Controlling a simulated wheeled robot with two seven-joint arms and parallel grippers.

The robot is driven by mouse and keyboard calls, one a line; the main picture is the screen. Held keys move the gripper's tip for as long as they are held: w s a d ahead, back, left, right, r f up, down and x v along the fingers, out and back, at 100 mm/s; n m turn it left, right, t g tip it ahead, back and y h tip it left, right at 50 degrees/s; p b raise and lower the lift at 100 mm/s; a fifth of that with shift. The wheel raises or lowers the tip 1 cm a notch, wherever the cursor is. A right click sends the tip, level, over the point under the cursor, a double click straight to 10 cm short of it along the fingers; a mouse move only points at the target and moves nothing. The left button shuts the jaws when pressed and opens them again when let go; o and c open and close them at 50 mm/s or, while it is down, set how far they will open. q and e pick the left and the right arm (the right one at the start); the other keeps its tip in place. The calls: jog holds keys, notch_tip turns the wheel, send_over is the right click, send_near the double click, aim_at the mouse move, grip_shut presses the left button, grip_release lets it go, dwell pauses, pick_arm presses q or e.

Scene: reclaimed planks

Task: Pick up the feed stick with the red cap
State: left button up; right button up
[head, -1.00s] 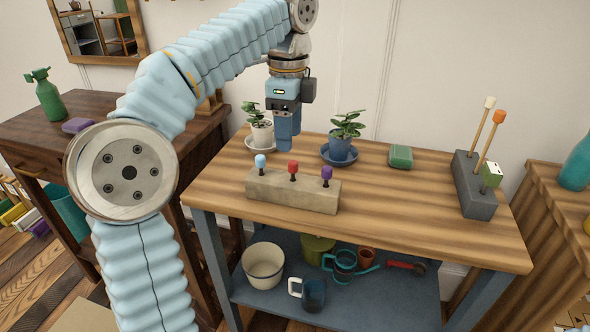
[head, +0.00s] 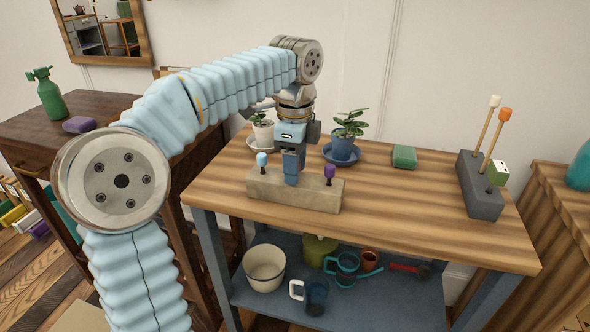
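My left gripper (head: 292,178) points down over the middle of the beige block (head: 310,196) on the plank-topped table. The red-capped feed stick, seen in the middle of the block earlier, is now hidden behind the gripper's fingers. I cannot tell whether the fingers are open or closed on it. A light-blue-capped stick (head: 262,159) stands upright in the block just left of the gripper, and a purple-capped stick (head: 329,172) just right of it. My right gripper is not in view.
Two potted plants (head: 262,131) (head: 344,141) on saucers stand behind the block. A green sponge (head: 404,156) lies to their right. A dark block (head: 480,187) with tall sticks stands at the right end. The table's front right is clear.

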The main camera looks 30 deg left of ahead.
pick_arm(q)
grip_shut()
jog(key=shift+r, duration=0.15)
jog(key=shift+r, duration=0.25)
notch_tip(320, 180, up, 3)
jog(key=shift+f+p, duration=0.2)
jog(key=shift+p, duration=0.2)
jog(key=s+d+r, duration=0.9)
jog(key=s, duration=0.1)
jog(key=shift+s+r, duration=0.35)
